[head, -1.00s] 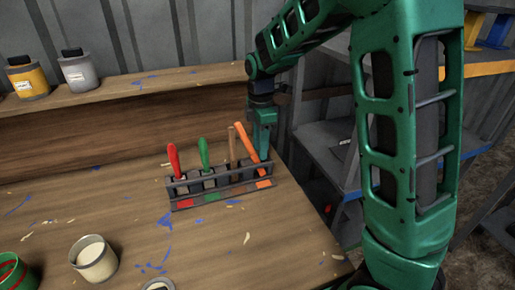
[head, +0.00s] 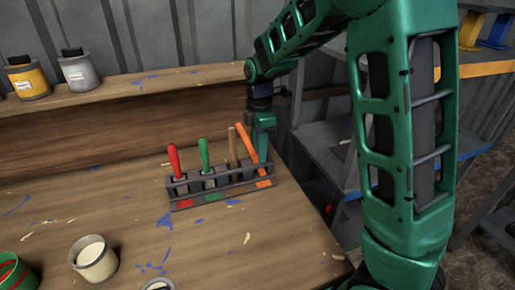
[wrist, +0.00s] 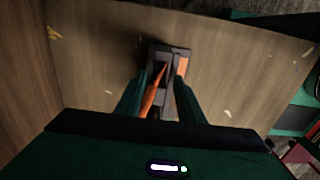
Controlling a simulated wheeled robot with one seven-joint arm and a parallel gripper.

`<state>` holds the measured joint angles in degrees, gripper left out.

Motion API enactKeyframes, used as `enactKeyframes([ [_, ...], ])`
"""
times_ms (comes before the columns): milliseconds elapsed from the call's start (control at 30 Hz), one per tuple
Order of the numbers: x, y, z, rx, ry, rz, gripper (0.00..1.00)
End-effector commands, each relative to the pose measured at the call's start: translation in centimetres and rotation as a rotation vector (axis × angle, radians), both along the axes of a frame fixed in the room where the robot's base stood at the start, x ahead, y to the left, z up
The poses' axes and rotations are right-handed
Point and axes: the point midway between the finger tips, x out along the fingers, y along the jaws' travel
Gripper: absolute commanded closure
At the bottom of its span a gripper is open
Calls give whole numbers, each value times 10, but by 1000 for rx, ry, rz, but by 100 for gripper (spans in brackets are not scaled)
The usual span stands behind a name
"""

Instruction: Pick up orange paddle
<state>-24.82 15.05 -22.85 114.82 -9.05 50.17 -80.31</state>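The orange paddle (head: 246,143) leans to the upper left in the right end slot of a dark rack (head: 222,186) on the workbench. My gripper (head: 263,146) is right at the paddle, pointing down. In the wrist view the gripper (wrist: 157,92) is open, with one green finger on each side of the orange paddle (wrist: 153,95) and a gap showing between them. Part of the paddle is hidden behind the gripper in the head view.
A red-handled tool (head: 173,158), a green-handled tool (head: 204,154) and a brown wooden handle (head: 232,145) stand in the same rack. Paint cans (head: 93,260) stand at the front left. A raised wooden shelf (head: 150,88) runs behind. Grey shelving (head: 325,140) stands to the right.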

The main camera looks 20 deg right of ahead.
Motion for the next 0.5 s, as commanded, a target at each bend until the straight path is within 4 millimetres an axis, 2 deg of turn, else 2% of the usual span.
enactKeyframes([
  [100,0,0,0,0,0,0,66],
  [133,0,0,0,0,0,0,70],
  [267,0,0,0,0,1,0,100],
  [500,0,0,0,0,0,0,100],
])
